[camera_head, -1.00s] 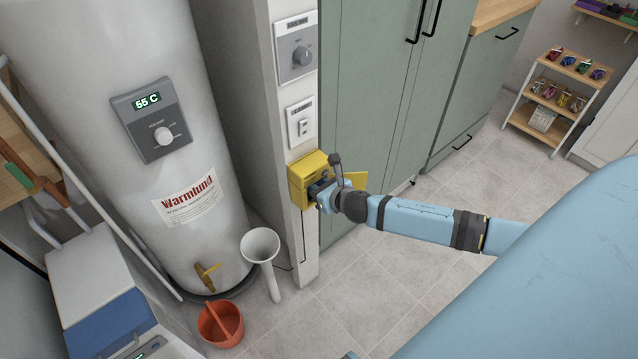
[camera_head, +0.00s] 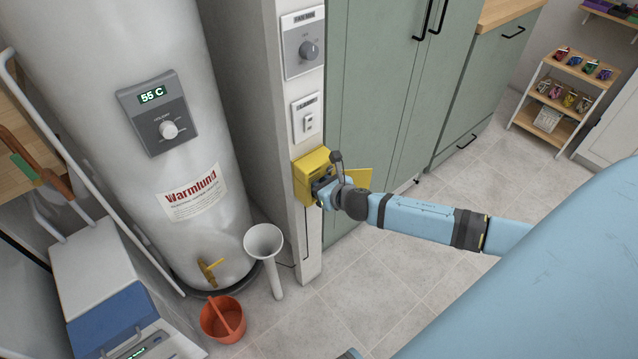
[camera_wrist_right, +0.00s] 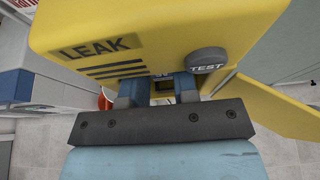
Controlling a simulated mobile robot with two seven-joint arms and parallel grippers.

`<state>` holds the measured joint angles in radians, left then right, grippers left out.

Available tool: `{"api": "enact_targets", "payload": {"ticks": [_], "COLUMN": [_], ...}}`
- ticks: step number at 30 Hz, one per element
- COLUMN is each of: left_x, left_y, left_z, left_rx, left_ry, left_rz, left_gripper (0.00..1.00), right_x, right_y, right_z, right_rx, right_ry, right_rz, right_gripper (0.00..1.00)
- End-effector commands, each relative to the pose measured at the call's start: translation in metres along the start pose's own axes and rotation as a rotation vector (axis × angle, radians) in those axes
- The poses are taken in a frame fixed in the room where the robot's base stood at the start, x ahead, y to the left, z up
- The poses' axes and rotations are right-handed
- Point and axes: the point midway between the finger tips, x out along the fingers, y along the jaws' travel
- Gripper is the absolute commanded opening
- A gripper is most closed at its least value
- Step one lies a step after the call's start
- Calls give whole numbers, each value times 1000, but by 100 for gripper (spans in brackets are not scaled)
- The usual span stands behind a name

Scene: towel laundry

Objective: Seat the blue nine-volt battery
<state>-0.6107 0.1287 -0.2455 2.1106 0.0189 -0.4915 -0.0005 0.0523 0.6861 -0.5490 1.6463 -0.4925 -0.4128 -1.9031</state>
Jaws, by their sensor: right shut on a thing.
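The yellow leak alarm box (camera_head: 309,176) is fixed to the narrow white wall post. It fills the top of the right wrist view (camera_wrist_right: 150,30), with its LEAK label and grey TEST button. Its yellow flap (camera_head: 358,179) stands open to the right. My right gripper (camera_head: 322,190) is at the box's lower front. In the right wrist view its two fingers (camera_wrist_right: 160,90) reach into the opening under the box's edge, shut on a small dark thing (camera_wrist_right: 161,86) that I take as the blue nine-volt battery. Most of it is hidden. My left gripper is not in view.
Above the box are a switch plate (camera_head: 306,119) and a dial panel (camera_head: 303,48). A white water heater (camera_head: 120,60) stands left, with a white funnel pipe (camera_head: 264,243) and an orange bucket (camera_head: 222,320) below. Green cabinets (camera_head: 375,110) stand right of the post.

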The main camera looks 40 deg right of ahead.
Motion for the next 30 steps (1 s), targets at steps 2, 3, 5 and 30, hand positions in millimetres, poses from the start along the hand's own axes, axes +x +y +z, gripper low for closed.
{"api": "enact_targets", "payload": {"ticks": [2,3,5,30], "left_x": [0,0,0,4], "left_y": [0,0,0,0], "left_z": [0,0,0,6], "left_rx": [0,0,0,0], "left_ry": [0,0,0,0], "left_rz": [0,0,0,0], "left_gripper": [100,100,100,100], "right_x": [0,0,0,0], "right_y": [1,0,0,-5], "right_z": [2,2,1,-17], "right_rx": [0,0,0,-1], "right_ry": [-3,-3,-2,9], "right_rz": [1,1,1,-3], "right_gripper": [0,0,0,0]}}
